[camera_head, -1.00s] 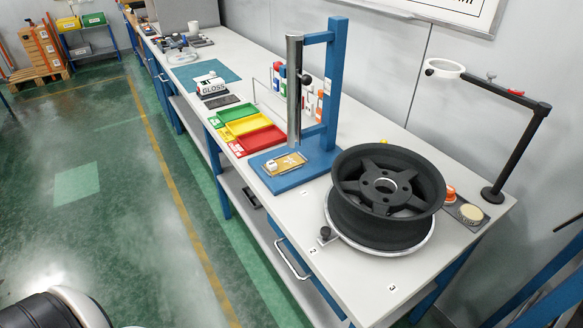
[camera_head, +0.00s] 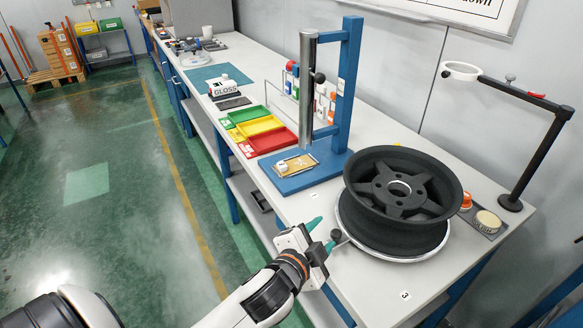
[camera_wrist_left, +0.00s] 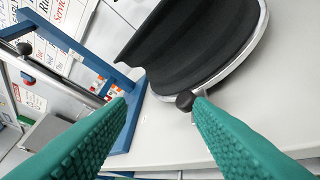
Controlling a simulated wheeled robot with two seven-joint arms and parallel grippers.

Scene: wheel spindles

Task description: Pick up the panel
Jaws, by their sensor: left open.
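A small flat tan panel (camera_head: 295,164) with a pale piece on it lies on the blue base (camera_head: 310,172) of the upright stand. My left gripper (camera_head: 322,235) is open, with green fingers, at the bench's front edge. It is nearer than the panel and to its lower right in the head view, apart from it. In the left wrist view the open fingers (camera_wrist_left: 161,100) frame the blue base's edge (camera_wrist_left: 124,128) and a black knob (camera_wrist_left: 186,101) close to the right finger; nothing is held. The panel cannot be made out there. My right gripper is not in view.
A black wheel (camera_head: 402,190) rests on a round plate right of the gripper; the knob sits by this plate's rim. The stand's steel column (camera_head: 307,90) rises beside the panel. Red, yellow and green trays (camera_head: 268,139) lie beyond. The bench's near corner is clear.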

